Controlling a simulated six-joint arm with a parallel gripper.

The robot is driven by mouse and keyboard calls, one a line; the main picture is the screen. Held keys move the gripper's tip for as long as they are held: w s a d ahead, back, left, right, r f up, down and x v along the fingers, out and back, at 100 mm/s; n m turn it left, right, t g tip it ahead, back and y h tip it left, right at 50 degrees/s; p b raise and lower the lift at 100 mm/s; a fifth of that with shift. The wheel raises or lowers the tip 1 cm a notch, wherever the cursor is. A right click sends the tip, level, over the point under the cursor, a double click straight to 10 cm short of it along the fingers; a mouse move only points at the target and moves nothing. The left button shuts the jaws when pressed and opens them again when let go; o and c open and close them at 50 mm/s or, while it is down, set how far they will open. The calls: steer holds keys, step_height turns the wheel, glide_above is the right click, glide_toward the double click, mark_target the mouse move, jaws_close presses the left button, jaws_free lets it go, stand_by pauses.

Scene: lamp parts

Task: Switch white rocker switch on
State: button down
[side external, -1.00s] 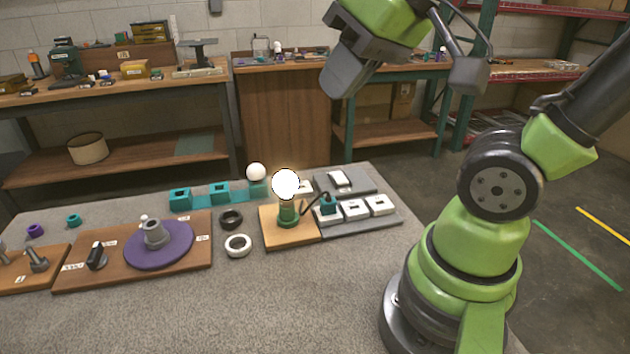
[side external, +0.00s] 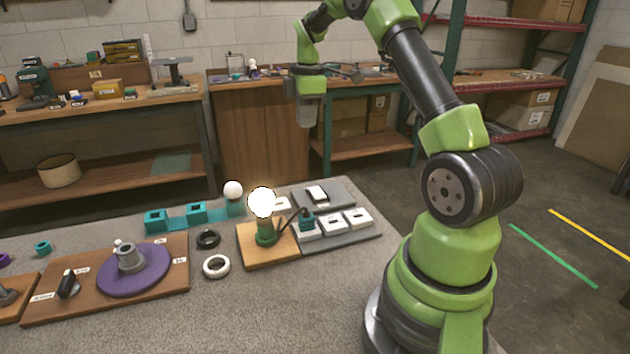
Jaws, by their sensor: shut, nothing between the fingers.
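The white rocker switch (side external: 317,195) sits on the back grey plate (side external: 338,197), with a dark rim or base around it. It is too small to tell which way its rocker is tilted. My gripper (side external: 306,122) points down above the switch in the picture and is apart from it. Its grey fingers look shut and empty. A lit white bulb (side external: 262,202) stands on a green lamp base (side external: 266,235) on a wooden board (side external: 252,254), left of the switch.
White sockets (side external: 334,224) sit on the front grey plate; a teal plug (side external: 306,221) is in one, with a dark cord. Teal holders (side external: 196,212), a white ball bulb (side external: 233,189), black and white rings (side external: 216,266) and a purple disc (side external: 133,272) lie left. The front tabletop is clear.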

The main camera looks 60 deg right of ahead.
mark_target(317, 192)
steer(key=d+f, duration=0.1)
steer(key=f, duration=0.1)
steer(key=d+f+n, duration=0.1)
steer(key=shift+s+d+g, duration=0.3)
steer(key=shift+s, duration=0.05)
step_height(317, 192, down, 14)
steer(key=shift+r, duration=0.1)
stand_by(0.4)
steer(key=shift+f, duration=0.25)
steer(key=shift+s+r, duration=0.1)
steer(key=shift+s+a+r, duration=0.35)
steer(key=shift+s+a, duration=0.05)
steer(key=shift+a, duration=0.1)
